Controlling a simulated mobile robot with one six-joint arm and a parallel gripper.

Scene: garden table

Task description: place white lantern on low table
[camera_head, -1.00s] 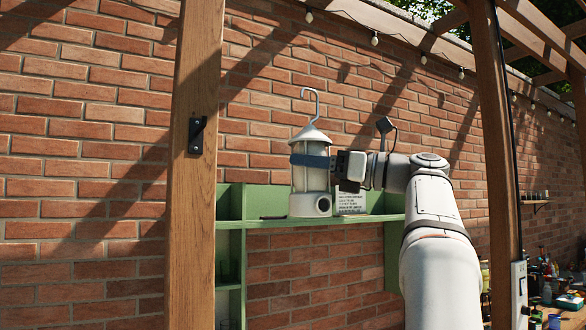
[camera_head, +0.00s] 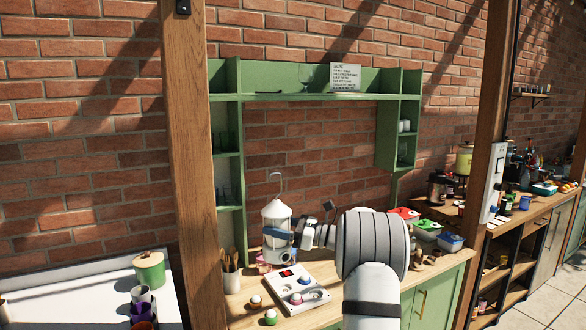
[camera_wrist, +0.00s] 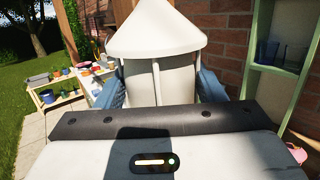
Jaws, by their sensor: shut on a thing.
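The white lantern (camera_head: 277,212) has a cone top and a hook handle and is upright. My gripper (camera_head: 277,233) is shut around its body, with blue fingers on both sides. In the head view the lantern is in front of the green shelf unit, above the wooden counter (camera_head: 238,302); whether its base touches the counter I cannot tell. In the wrist view the lantern (camera_wrist: 157,35) fills the upper middle between the blue fingers. I cannot tell which surface is the low table; a white-topped one (camera_head: 95,292) stands at lower left.
On the counter are a white panel with coloured knobs (camera_head: 287,288), a utensil cup (camera_head: 231,282) and lidded boxes (camera_head: 427,230). A green pot (camera_head: 149,269) and purple cups (camera_head: 141,296) stand on the white surface. A wooden post (camera_head: 190,170) rises between the two surfaces.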

